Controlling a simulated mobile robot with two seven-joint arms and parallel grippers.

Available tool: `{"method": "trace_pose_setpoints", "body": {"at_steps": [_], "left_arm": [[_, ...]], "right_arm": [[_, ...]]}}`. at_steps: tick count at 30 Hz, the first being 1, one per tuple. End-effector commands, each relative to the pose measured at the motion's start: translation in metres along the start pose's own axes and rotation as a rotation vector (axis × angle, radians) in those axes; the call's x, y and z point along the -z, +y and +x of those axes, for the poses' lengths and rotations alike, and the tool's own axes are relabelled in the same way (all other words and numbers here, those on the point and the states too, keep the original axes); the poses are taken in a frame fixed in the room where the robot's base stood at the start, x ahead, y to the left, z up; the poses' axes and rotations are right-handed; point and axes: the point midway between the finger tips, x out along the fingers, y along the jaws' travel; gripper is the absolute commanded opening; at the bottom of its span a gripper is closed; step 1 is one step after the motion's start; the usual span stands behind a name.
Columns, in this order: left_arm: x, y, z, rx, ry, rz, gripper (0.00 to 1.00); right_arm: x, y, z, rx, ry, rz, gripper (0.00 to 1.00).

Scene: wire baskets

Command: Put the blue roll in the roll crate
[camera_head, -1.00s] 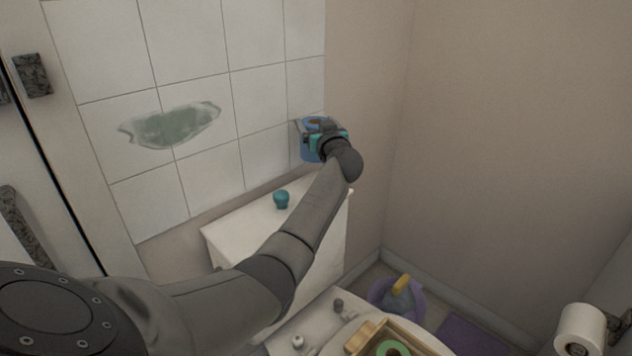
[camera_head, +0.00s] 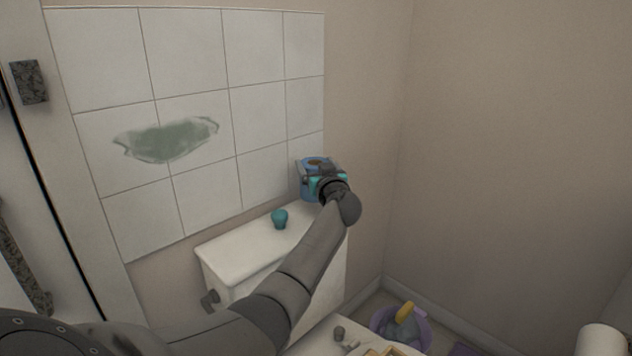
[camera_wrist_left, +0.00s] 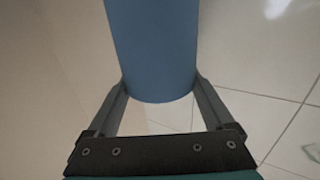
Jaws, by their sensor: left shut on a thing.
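The blue roll (camera_head: 307,185) is upright in my left gripper (camera_head: 325,180), in front of the right end of the wall tiles and near the right end of the white cistern top. In the left wrist view the blue roll (camera_wrist_left: 155,45) sits between the two fingers of the left gripper (camera_wrist_left: 160,88), which is shut on it. My gripper hides part of the roll in the head view. Only a sliver of a wooden crate (camera_head: 390,351) shows at the bottom edge; its inside is out of view. My right gripper is not in view.
A small teal object (camera_head: 280,218) stands on the white cistern (camera_head: 235,255), left of the roll. A purple bucket (camera_head: 425,335) with a yellow item is on the floor. A white roll (camera_head: 602,340) shows at bottom right. The right wall is bare.

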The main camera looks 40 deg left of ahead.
Motion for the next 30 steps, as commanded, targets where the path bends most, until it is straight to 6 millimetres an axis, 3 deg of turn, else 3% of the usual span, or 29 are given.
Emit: {"method": "trace_pose_setpoints", "body": {"at_steps": [13,21,30], "left_arm": [[-0.033,0.0,0.0,0.001,0.001,0.002,0.26],[-0.033,0.0,0.0,0.0,0.0,0.001,0.26],[-0.035,0.0,0.0,-0.001,0.0,0.001,0.26]], "right_arm": [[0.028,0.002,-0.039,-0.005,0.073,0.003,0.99],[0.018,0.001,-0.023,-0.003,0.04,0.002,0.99],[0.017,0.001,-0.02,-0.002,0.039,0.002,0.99]]}}
